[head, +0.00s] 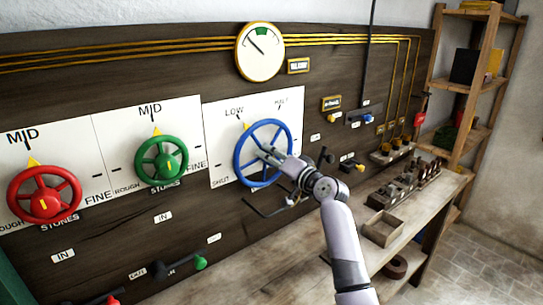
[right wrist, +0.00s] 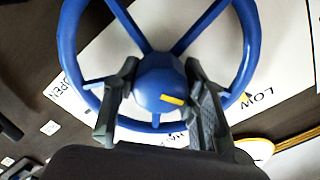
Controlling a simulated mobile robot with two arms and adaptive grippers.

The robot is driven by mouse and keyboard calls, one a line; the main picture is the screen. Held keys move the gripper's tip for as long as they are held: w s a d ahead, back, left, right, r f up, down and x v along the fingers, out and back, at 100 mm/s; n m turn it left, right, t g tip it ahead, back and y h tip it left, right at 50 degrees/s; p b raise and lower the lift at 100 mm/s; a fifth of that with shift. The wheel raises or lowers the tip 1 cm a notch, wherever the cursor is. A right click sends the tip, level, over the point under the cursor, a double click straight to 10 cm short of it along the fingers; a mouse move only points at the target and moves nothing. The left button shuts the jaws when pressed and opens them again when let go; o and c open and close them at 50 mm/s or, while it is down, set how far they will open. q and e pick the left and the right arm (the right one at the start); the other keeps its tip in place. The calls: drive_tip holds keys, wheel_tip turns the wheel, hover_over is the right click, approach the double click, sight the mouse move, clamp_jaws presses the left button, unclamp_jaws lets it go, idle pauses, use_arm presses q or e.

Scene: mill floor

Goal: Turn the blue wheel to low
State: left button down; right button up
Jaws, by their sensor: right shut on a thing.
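The blue wheel (head: 238,158) is mounted on a white scale plate (head: 222,145) marked SHUT, LOW and HALF. Its yellow pointer (head: 247,126) stands at the upper left of the rim, close to the LOW tick. My right gripper (head: 268,153) reaches the middle of the wheel from the lower right. In the right wrist view, its two dark fingers (right wrist: 158,95) lie on either side of the blue hub (right wrist: 158,75), shut on it. The hub carries a yellow mark (right wrist: 172,99). My left gripper is not in view.
A green wheel (head: 162,178) and a red wheel (head: 75,203) sit to the left, both at MID. A round gauge (head: 260,52) hangs above. Small levers and knobs (head: 352,163) lie to the right of the wheel. A wooden bench (head: 300,243) runs below the panel.

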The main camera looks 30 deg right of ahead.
idle(0.4)
drive_tip(key=o, duration=1.2)
drive_tip(key=shift+c, duration=0.2)
drive_tip(key=s+d, duration=0.1)
drive_tip(key=s, duration=1.1)
